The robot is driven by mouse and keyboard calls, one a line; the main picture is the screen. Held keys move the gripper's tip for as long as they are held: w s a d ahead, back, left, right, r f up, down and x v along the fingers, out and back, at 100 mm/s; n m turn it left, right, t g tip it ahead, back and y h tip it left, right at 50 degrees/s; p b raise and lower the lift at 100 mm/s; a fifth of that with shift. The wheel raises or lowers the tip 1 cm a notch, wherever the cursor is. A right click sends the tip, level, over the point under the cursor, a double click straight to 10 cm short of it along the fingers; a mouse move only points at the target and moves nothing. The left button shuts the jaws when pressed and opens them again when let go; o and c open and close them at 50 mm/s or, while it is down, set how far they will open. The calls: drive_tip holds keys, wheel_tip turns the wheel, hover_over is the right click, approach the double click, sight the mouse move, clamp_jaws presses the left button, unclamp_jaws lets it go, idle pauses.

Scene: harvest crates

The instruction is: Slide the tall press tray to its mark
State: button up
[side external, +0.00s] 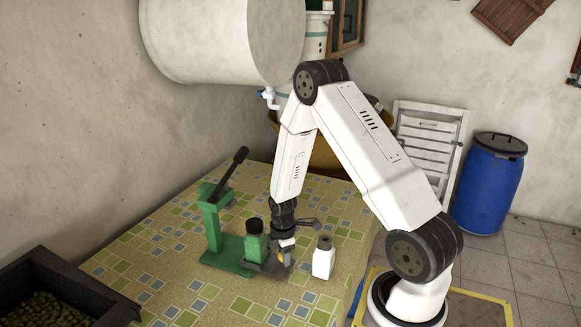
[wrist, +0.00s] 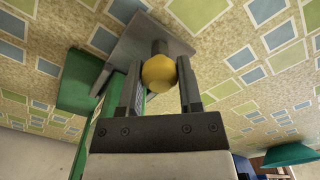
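The tray is a flat grey plate (wrist: 165,40) with a yellow knob (wrist: 158,73) standing on it. In the side external view the plate (side external: 270,269) lies on the patterned table, at the right edge of the green press's base. The tall green press (side external: 213,226) has a dark lever leaning up to the right. My gripper (wrist: 161,72) points down, with one finger on each side of the yellow knob and little or no gap. I cannot tell whether the fingers press on it. I cannot make out the mark.
A white bottle (side external: 323,260) stands to the right. A dark crate of olives (side external: 85,288) is at the front left. The table's front middle is clear.

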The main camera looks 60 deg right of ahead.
sight(262, 248)
clamp_jaws()
drive_tip(key=shift+w, duration=0.2)
drive_tip(key=shift+w+a, duration=0.1)
drive_tip(key=shift+w, duration=2.4)
drive_tip(key=shift+w+a, duration=0.1)
drive_tip(key=shift+w, duration=1.25)
drive_tip(key=o, duration=0.9)
unclamp_jaws()
